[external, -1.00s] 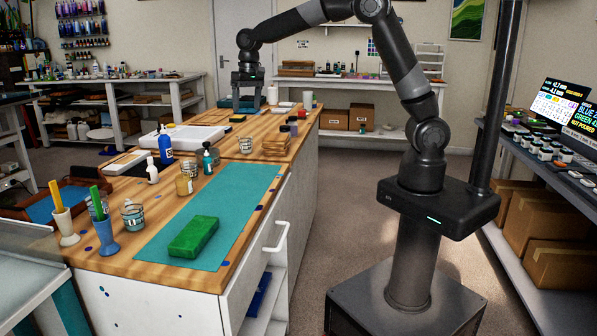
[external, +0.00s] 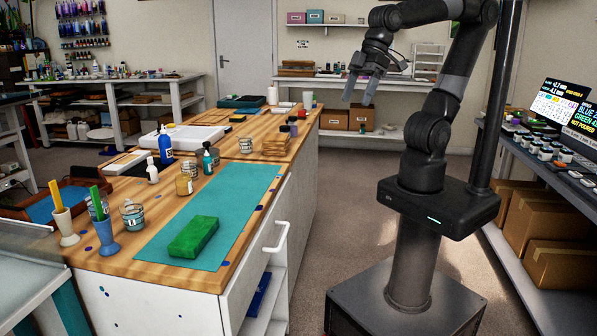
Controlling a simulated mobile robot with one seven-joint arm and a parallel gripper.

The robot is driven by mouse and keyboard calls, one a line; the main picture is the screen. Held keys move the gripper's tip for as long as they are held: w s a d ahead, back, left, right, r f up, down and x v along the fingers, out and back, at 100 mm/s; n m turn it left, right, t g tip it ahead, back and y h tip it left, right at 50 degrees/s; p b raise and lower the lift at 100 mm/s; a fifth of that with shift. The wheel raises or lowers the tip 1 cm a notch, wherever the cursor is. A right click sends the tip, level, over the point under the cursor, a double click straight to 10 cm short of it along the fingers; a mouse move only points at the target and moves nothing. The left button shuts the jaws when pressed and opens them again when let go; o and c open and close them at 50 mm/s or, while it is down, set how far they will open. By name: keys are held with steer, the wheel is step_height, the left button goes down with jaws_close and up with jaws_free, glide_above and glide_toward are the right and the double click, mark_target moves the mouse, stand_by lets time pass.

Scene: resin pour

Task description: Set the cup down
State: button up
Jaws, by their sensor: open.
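My gripper (external: 360,91) is open and empty, held in the air over the floor to the right of the wooden bench (external: 225,192). It touches nothing. A clear cup with a printed band (external: 132,214) stands upright on the bench's near left part. A white cup-like cylinder (external: 307,99) stands at the far right end of the bench, and a taller white cylinder (external: 273,95) stands to its left. I cannot tell which of these is the task's cup.
A dark tray with teal (external: 240,101) lies at the bench's far end. A green block (external: 193,237) lies on a teal mat (external: 150,252). Bottles (external: 165,145) and a wooden stack (external: 276,145) stand mid-bench. A shelf (external: 360,84) with boxes is behind my gripper.

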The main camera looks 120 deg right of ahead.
steer(key=s+a+f+n, duration=0.2)
steer(key=s+a, duration=0.1)
steer(key=s, duration=0.1)
steer(key=shift+s+a+t, duration=0.2)
steer(key=shift+a+t, duration=0.05)
steer(key=shift+t, duration=0.05)
stand_by(1.0)
